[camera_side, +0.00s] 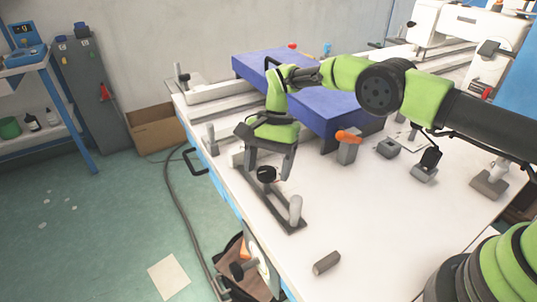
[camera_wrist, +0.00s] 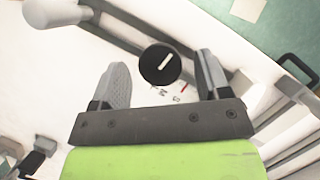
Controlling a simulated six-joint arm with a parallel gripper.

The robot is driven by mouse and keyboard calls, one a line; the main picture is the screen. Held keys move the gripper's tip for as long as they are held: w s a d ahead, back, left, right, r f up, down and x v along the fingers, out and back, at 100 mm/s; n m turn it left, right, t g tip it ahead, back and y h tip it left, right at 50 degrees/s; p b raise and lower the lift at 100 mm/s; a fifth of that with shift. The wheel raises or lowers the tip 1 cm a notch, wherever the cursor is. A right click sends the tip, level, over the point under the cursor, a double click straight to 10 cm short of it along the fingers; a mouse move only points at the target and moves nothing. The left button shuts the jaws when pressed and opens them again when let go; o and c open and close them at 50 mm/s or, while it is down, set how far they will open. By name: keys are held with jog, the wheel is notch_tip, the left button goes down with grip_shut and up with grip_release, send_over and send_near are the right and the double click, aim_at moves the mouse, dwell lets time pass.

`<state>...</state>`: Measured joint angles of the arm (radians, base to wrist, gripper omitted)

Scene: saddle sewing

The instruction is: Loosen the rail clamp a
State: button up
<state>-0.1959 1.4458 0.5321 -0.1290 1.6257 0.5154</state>
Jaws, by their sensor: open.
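A round black knob (camera_side: 266,174) sits on a dark grey rail (camera_side: 265,199) near the table's left edge; I take it to be the rail clamp. In the wrist view the knob (camera_wrist: 160,65) has a white line across its top, with small dark and red marks beside it. My gripper (camera_side: 268,160) points down over the knob. In the wrist view its grey fingers (camera_wrist: 163,72) are open, one on each side of the knob, with a gap on both sides. Whether the fingertips reach down to the knob's height I cannot tell.
A grey post (camera_side: 296,209) stands at the rail's near end. A block with an orange top (camera_side: 348,147) and a purple-blue slab (camera_side: 345,108) lie behind. A grey bar (camera_side: 327,263) lies loose in front. A black handle (camera_side: 195,161) sticks out from the table edge.

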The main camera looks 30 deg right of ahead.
notch_tip(320, 180, up, 9)
jog(key=shift+w+d+r, duration=0.2)
jog(key=shift+w+d, duration=0.1)
jog(key=shift+d, duration=0.15)
jog(key=shift+s+d+f+t+h, duration=0.15)
jog(key=shift+f+t+h, duration=0.2)
jog(key=shift+h, duration=0.55)
jog(key=shift+s+f+n+t+h, duration=0.15)
jog(key=shift+f+n+t+h, duration=0.15)
jog(key=shift+n+h, duration=0.35)
jog(key=shift+s+d+n+t+h, duration=0.15)
jog(key=shift+n+t+h, duration=0.1)
jog(key=shift+t+h, duration=0.45)
jog(key=shift+s+r+n+t+h, duration=0.1)
jog(key=shift+s+n+t+h, duration=0.15)
jog(key=shift+n+t+h, duration=0.3)
jog(key=s+a+n+t, duration=0.3)
jog(key=n, duration=0.1)
jog(key=shift+y, duration=0.3)
jog(key=x, duration=0.9)
jog(key=shift+a, duration=0.15)
